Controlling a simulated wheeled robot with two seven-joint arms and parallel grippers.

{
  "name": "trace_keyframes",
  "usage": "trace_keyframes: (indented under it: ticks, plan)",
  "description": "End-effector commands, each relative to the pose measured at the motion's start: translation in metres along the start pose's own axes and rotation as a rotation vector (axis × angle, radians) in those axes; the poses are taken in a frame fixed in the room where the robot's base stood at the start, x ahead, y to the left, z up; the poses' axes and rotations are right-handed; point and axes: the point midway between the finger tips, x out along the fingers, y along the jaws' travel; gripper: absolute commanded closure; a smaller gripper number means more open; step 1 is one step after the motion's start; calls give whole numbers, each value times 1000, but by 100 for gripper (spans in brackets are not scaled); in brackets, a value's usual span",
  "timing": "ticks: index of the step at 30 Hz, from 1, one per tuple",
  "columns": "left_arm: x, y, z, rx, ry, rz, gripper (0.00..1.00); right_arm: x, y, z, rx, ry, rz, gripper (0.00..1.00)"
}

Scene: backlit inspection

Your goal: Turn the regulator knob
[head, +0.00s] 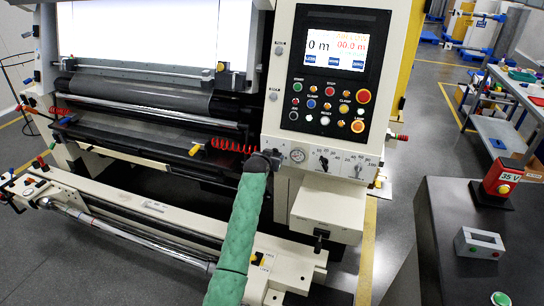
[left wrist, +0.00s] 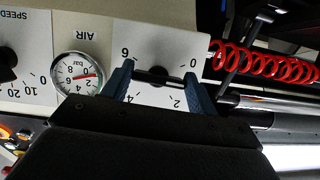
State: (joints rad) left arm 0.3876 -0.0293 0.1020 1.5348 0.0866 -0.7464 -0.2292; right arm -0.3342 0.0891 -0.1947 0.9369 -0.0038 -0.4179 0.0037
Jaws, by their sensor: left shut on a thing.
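The regulator knob (left wrist: 158,77) is a dark knob on a white plate with a scale from 0 to 6, shown upside down in the left wrist view. My left gripper (left wrist: 161,84) is shut on it, one blue-grey fingertip on each side. The AIR pressure gauge (left wrist: 78,75), with a red needle, sits beside the knob's plate. In the head view my left gripper (head: 266,160) is at the lower left of the control panel and hides the knob; the gauge (head: 297,155) shows just right of it. My right gripper is not in view.
A speed knob (head: 323,161) and another dial (head: 360,169) sit right of the gauge. Above is the button panel (head: 332,80) with a lit screen. A red coiled hose (left wrist: 262,64) runs close beside the regulator. A dark bench (head: 445,225) stands at right.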

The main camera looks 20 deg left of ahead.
Motion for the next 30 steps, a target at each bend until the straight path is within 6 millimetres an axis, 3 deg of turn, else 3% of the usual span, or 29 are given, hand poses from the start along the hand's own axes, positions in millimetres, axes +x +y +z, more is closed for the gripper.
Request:
trace_keyframes:
  ticks: [8, 15, 24, 30]
  plan:
    - [1, 0, 4, -234, -4, 97, 65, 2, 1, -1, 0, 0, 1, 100]
    - [1, 0, 4, -401, -4, 166, 65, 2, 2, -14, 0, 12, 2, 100]
    - [1, 0, 4, -524, -5, 217, 65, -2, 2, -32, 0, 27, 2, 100]
    - [1, 0, 4, -554, -5, 229, 65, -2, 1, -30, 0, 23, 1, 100]
